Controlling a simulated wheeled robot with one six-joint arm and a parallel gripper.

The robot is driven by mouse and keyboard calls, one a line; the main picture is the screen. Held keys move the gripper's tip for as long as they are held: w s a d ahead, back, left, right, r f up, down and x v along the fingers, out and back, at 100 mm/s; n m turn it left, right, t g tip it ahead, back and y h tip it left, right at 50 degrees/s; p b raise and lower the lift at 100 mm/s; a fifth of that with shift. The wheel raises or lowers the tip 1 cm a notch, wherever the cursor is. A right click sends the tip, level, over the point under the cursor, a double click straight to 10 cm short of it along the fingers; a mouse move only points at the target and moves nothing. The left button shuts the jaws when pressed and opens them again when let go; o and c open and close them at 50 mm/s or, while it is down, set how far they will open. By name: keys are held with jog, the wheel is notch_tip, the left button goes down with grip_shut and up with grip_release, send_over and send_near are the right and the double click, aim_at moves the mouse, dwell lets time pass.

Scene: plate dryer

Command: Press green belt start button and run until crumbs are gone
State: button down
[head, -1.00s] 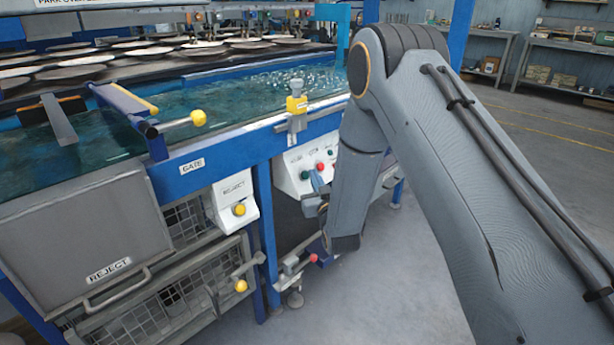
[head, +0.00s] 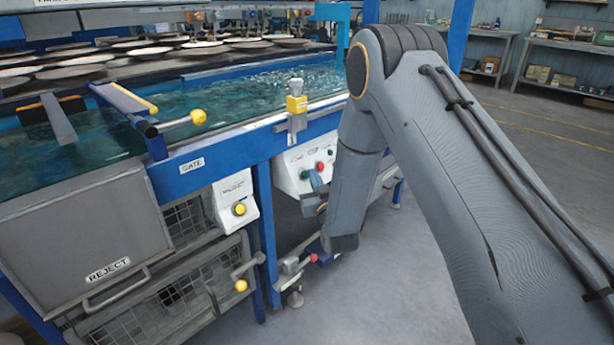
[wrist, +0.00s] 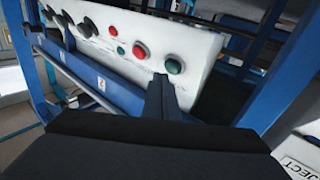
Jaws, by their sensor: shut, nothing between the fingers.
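A white control panel (wrist: 100,45) fills the upper middle of the wrist view. Its larger green button (wrist: 175,66) is at the panel's right end, beside a red button (wrist: 140,50); a smaller green button (wrist: 113,30) is further left. The labels are too small to read. My gripper (wrist: 159,82) is shut and empty, its tips just below and left of the larger green button; I cannot tell whether they touch. In the head view my gripper (head: 317,182) is at the panel (head: 290,180), partly behind my arm. I cannot make out crumbs or a belt.
A water trough (head: 240,88) runs behind the panel, with plates (head: 80,70) on a rack beyond. A yellow-knobbed gate handle (head: 198,117), a reject box (head: 85,245) and a yellow reject button (head: 239,209) are left. Floor at right is clear.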

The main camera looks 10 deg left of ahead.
jog(key=shift+w+a+f, duration=0.1)
jog(key=shift+a, duration=0.05)
jog(key=shift+w+a+f, duration=0.25)
jog(key=shift+a, duration=0.05)
dwell(0.9)
jog(key=shift+s+d+r, duration=0.1)
jog(key=shift+s+d+r+p, duration=0.35)
jog(key=shift+s+d, duration=0.05)
jog(key=shift+d, duration=0.1)
dwell(0.5)
jog(key=shift+s+d+r+p, duration=0.65)
jog(key=shift+d+p, duration=0.2)
jog(key=shift+s+d+r+p, duration=0.6)
jog(key=shift+s+d+p, duration=0.05)
jog(key=shift+d+p, duration=0.2)
